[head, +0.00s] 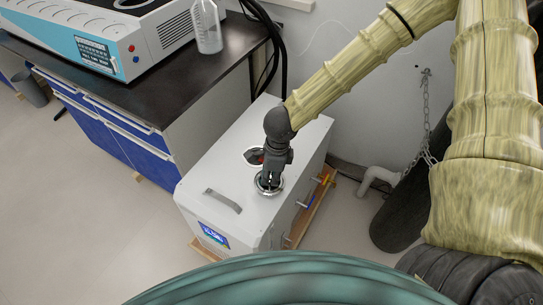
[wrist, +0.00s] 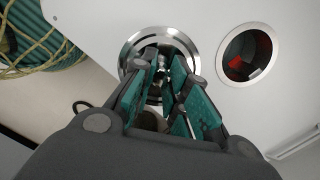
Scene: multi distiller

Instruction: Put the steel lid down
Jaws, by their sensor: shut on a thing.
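The round, shiny steel lid (head: 270,190) is at my gripper's fingertips, over the top of the white box-shaped machine (head: 225,180). In the wrist view the lid's bright rim (wrist: 133,49) shows around the far side of the fingers. My gripper (wrist: 165,68) points down and is shut on the lid's middle part, which the fingers mostly hide. It also shows in the head view (head: 269,178). Beside the lid is a round, steel-rimmed opening (wrist: 269,77), dark inside with something red. I cannot tell whether the lid touches the machine's top.
A grey handle (head: 223,201) and a lit display (head: 213,234) are on the machine. A dark bench (head: 150,98) stands at the left with a clear bottle (head: 207,30) on it. A dark cylinder (head: 398,215) with a chain stands at the right. Floor is free at lower left.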

